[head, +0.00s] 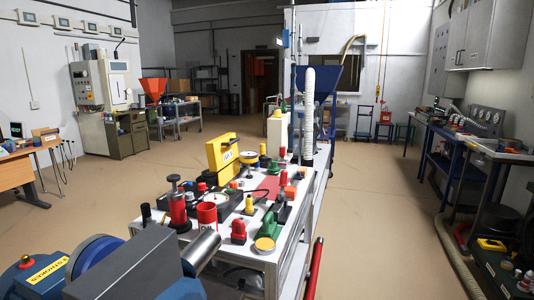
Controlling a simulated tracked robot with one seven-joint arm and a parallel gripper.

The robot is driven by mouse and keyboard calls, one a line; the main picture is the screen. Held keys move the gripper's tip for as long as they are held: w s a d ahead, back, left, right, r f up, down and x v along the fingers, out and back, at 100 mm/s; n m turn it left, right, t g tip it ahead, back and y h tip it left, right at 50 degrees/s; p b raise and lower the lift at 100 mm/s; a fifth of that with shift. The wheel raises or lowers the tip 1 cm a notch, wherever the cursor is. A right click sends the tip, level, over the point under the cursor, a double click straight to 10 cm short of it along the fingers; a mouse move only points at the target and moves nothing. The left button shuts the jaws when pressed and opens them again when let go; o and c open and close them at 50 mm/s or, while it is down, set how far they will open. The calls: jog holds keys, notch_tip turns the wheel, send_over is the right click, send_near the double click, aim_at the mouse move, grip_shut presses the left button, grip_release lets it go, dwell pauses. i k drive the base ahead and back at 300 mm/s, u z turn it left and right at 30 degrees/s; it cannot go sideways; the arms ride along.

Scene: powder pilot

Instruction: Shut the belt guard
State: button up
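I cannot tell for sure which thing is the belt guard. A yellow upright cover-like piece (222,151) with a dark opening and a label stands on the far left part of the white bench (275,262). A dark grey boxy housing (135,268) fills the near left, beside a blue round part and a metal cylinder (203,247); what it belongs to is unclear. My gripper is not in view.
The bench holds a red can (207,214), a green-handled piece (270,228) and several small coloured parts. A blue box with a yellow label (45,270) is at the near left. A blue hopper (318,78) stands behind. Open floor (385,220) lies right of the bench.

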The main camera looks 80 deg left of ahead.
aim_at(221, 151)
jog(key=u, duration=1.8)
jog(key=i, duration=1.85)
jog(key=u, duration=1.9)
jog(key=i, duration=0.55)
jog(key=z, duration=0.2)
jog(key=k, duration=0.4)
jog(key=u, duration=0.05)
